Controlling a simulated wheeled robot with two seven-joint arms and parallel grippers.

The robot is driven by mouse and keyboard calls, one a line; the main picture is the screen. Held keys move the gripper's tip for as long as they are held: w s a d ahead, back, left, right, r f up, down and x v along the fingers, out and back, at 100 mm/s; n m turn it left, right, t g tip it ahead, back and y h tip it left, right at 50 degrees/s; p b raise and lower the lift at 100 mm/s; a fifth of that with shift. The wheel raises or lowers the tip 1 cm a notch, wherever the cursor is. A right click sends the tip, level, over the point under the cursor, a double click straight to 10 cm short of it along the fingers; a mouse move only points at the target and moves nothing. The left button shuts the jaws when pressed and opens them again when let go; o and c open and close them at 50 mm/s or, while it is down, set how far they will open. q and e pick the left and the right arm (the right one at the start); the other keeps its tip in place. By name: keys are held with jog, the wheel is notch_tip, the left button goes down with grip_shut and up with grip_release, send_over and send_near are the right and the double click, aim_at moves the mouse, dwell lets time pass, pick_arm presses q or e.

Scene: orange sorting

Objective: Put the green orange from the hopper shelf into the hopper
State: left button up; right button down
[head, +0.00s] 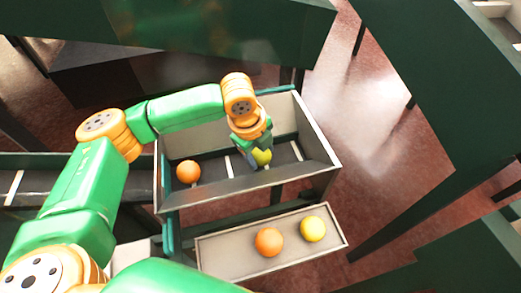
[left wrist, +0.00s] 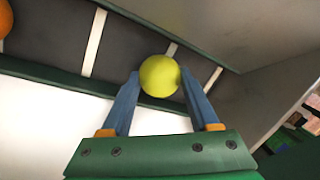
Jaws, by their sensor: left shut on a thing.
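My left gripper (head: 258,158) is shut on a yellow-green orange (head: 262,157), which is over or inside the hopper (head: 322,150), a grey-walled bin with a dark slatted floor. In the left wrist view the yellow-green orange (left wrist: 160,75) sits between the two blue fingertips, in front of the dark floor; its height above that floor is hard to tell. The hopper shelf (head: 225,250), a pale tray in front of the hopper, bears an orange one (head: 269,242) and a yellow one (head: 313,229). My right gripper is not in view.
An orange fruit (head: 188,171) lies in the left part of the hopper and shows at the corner of the left wrist view (left wrist: 4,18). The hopper's walls stand around my left gripper. Dark green structures stand behind and to the right, with reddish floor between.

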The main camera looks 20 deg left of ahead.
pick_arm(q)
jog(key=shift+f, duration=0.1)
jog(key=o, duration=1.4)
jog(key=v, duration=1.2)
